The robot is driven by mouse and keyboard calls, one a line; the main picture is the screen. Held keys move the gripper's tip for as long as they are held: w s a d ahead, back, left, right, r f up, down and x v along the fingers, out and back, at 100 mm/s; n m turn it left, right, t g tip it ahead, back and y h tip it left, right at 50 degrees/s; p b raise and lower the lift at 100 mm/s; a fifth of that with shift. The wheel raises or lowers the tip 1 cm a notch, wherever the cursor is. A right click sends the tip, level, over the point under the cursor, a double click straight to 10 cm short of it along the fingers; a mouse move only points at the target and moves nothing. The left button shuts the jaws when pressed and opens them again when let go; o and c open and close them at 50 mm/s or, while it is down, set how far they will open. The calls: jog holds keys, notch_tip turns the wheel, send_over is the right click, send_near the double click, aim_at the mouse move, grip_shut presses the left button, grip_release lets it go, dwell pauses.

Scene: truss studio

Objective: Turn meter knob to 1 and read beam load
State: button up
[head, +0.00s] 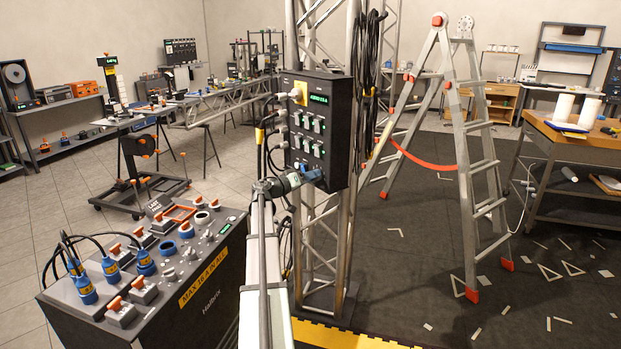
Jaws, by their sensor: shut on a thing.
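The black meter box (340,130) hangs upright on the metal truss in the head view. A small green-lit display (318,98) is near its top, too small to read. A yellow switch plate (299,93) is at its upper left, and rows of grey sockets with green marks cover its face. My gripper (313,175) comes from the left and reaches the lower part of the box face. It is shut on what looks like the meter knob, which the fingers mostly hide, so its setting cannot be told. A small blue part shows at the fingertips.
Cables hang along the box's left side and from the truss (350,250). A black console (200,285) with orange switches and blue plugs stands lower left. A stepladder (462,130) stands right. Paper scraps lie on the dark floor between ladder and workbench (575,135).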

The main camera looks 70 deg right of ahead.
jog(key=shift+s+a+f+n, duration=0.1)
jog(key=shift+f+n, duration=0.1)
jog(key=shift+n, duration=7.3)
jog(key=shift+f+n, duration=0.15)
jog(key=shift+n, duration=7.35)
jog(key=o, duration=1.1)
jog(key=shift+c, duration=0.2)
